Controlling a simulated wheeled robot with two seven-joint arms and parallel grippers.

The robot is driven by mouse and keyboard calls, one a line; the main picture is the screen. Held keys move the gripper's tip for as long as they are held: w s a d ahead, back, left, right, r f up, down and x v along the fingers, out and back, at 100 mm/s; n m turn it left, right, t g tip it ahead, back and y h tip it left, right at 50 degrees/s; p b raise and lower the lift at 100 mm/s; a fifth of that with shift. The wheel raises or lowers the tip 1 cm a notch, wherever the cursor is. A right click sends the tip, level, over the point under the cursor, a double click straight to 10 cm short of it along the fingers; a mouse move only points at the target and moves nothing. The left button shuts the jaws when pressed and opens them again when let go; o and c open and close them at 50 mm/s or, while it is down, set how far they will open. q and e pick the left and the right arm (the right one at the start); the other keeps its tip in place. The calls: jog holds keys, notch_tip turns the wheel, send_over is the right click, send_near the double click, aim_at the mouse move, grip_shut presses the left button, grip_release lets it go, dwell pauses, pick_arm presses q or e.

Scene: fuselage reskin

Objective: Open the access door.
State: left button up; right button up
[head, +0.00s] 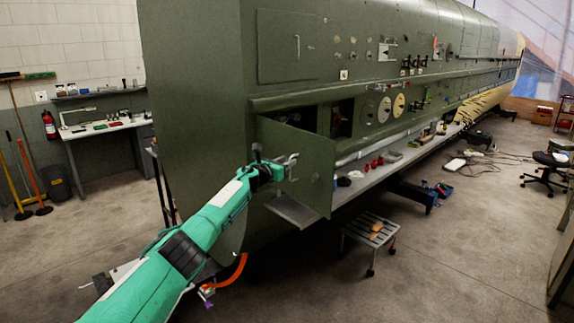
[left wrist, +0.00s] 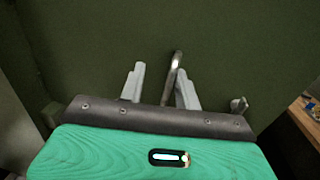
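The access door (head: 314,178) is a green panel low on the fuselage side. It stands swung out at an angle, and a dark opening (head: 298,117) shows above and behind it. My left gripper (head: 288,170) is at the door's outer face, by its metal handle. In the left wrist view the two grey fingers (left wrist: 160,88) are apart, with the door handle (left wrist: 176,66) between them, closer to the right finger. The green door face (left wrist: 90,40) fills the background. My right gripper is in neither view.
The green fuselage (head: 195,110) runs away to the right. A closed upper panel (head: 285,50) has its own handle. A small step stool (head: 370,230) stands on the floor right of the door. A workbench (head: 105,130) is at the left wall. Open floor lies in the right foreground.

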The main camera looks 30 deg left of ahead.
pick_arm(q)
jog(key=s+a, duration=0.1)
jog(key=s, duration=1.2)
jog(key=shift+s+f+b, duration=0.25)
jog(key=shift+f+b, duration=0.1)
jog(key=shift+b, duration=0.05)
jog(key=shift+a, duration=0.1)
dwell(0.4)
